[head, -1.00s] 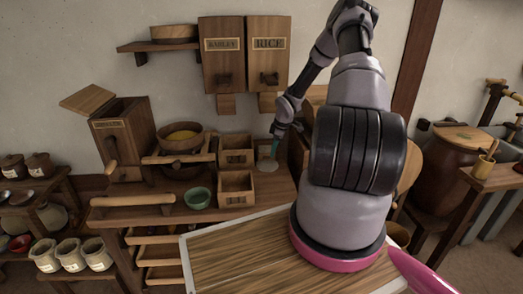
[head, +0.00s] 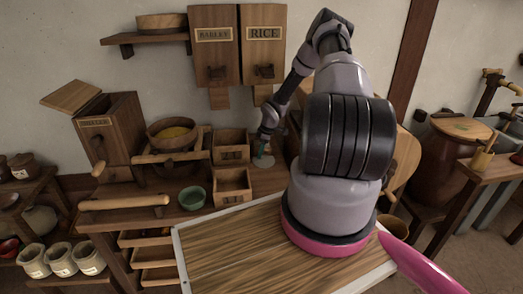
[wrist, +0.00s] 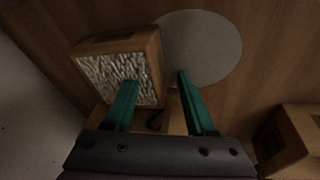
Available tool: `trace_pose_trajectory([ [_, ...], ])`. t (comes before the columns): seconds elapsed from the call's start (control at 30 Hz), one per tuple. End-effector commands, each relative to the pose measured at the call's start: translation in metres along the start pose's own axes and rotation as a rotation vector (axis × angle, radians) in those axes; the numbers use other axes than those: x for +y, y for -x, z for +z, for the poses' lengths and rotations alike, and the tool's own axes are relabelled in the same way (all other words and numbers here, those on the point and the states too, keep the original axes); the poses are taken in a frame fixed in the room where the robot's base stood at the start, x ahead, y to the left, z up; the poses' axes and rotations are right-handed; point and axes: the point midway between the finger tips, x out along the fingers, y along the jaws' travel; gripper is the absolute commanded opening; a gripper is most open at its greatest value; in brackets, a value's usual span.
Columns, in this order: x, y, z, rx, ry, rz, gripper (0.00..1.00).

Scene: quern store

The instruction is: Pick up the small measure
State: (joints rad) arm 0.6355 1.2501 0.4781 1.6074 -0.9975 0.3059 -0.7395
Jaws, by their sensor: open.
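In the wrist view, a small square wooden box filled with whitish grain (wrist: 108,74), likely the small measure, sits beside a grey round disc (wrist: 210,45). A pale wooden face with a dark "2" (wrist: 155,121) shows just below it, between my fingers; I cannot tell whether it is the same box. My gripper (wrist: 158,84) is open and empty, its left green finger overlapping the grain box in the picture. In the head view my gripper (head: 263,150) hangs low over the disc (head: 264,162), and the grain box is not clearly visible.
Two open wooden boxes (head: 231,148) (head: 233,184) stand left of my gripper; the nearer one likely shows in the wrist view (wrist: 288,145). Barley and rice bins (head: 263,40) hang above.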

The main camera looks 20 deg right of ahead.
Motion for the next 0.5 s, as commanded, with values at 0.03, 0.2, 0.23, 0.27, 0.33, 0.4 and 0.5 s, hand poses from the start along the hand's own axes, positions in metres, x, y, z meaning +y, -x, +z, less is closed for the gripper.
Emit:
trace_pose_trajectory([
  [0.03, -0.0001, -0.0025, -0.0001, 0.0, 0.001, 0.0, 0.56],
  [0.2, -0.0001, -0.0028, -0.0001, 0.0, 0.001, 0.0, 0.56],
  [0.23, -0.0001, -0.0028, -0.0002, 0.0, 0.001, 0.0, 0.56],
  [0.27, -0.0001, -0.0027, -0.0002, 0.0, 0.0, 0.0, 0.52],
  [0.33, -0.0001, -0.0027, -0.0002, 0.0, 0.0, 0.0, 0.25],
  [0.4, -0.0002, -0.0027, -0.0002, 0.0, 0.0, 0.0, 0.0],
  [0.5, -0.0005, -0.0028, 0.0, 0.0, 0.0, -0.001, 0.0],
])
